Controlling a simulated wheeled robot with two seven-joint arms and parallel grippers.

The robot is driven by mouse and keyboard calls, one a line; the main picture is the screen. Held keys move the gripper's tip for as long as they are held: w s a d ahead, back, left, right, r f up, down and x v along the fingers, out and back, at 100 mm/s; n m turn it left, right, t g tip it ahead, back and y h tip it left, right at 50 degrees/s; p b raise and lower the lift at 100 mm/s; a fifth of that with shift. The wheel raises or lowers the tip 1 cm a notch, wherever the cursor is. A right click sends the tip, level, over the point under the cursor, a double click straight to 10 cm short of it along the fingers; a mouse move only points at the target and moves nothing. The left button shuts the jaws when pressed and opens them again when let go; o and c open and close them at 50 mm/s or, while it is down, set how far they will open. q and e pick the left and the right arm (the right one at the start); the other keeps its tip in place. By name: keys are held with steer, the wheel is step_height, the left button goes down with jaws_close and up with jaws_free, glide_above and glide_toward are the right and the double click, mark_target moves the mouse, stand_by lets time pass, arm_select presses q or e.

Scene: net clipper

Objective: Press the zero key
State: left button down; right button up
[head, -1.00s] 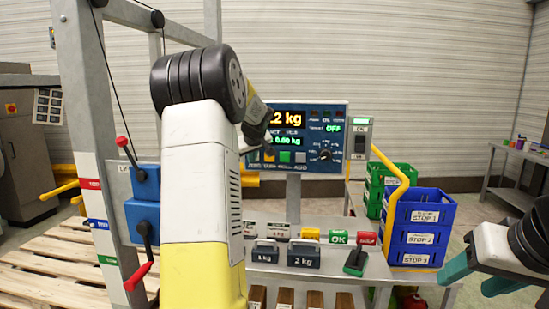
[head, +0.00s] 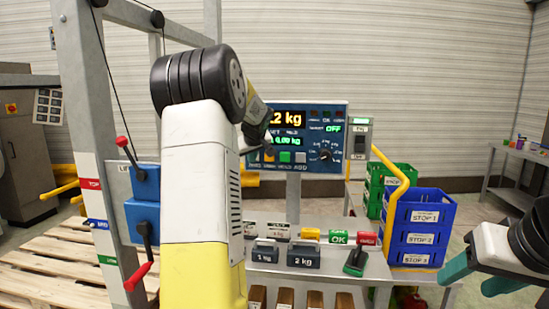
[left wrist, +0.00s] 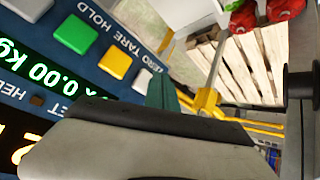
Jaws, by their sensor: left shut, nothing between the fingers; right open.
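The zero key is the small white key (left wrist: 143,80) beside the yellow tare key (left wrist: 116,62) on the blue panel, which shows upside down in the left wrist view. My left gripper (left wrist: 163,92) is shut and empty, its teal fingertips right beside the white key; I cannot tell whether they touch it. In the head view the left gripper (head: 246,148) is at the lower left of the panel (head: 338,120), its fingertips largely hidden. My right gripper (head: 476,277) is open and empty at the lower right, away from the panel.
The green hold key (left wrist: 76,33) is past the tare key. A switch box (head: 361,138) and a yellow rail (head: 396,175) stand right of the panel. Blue crates (head: 418,217) stand to the right.

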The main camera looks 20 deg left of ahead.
arm_select(q)
steer(key=shift+w, duration=0.1)
stand_by(0.7)
steer(key=shift+w+a, duration=0.1)
steer(key=shift+w, duration=0.25)
steer(key=shift+w+a, duration=0.1)
steer(key=shift+w, duration=0.25)
stand_by(0.6)
stand_by(0.3)
steer(key=shift+s+d, duration=0.2)
steer(key=shift+s, duration=0.6)
steer(key=s, duration=0.2)
steer(key=s+d, duration=0.1)
steer(key=s, duration=0.2)
steer(key=shift+d, duration=0.1)
stand_by(0.6)
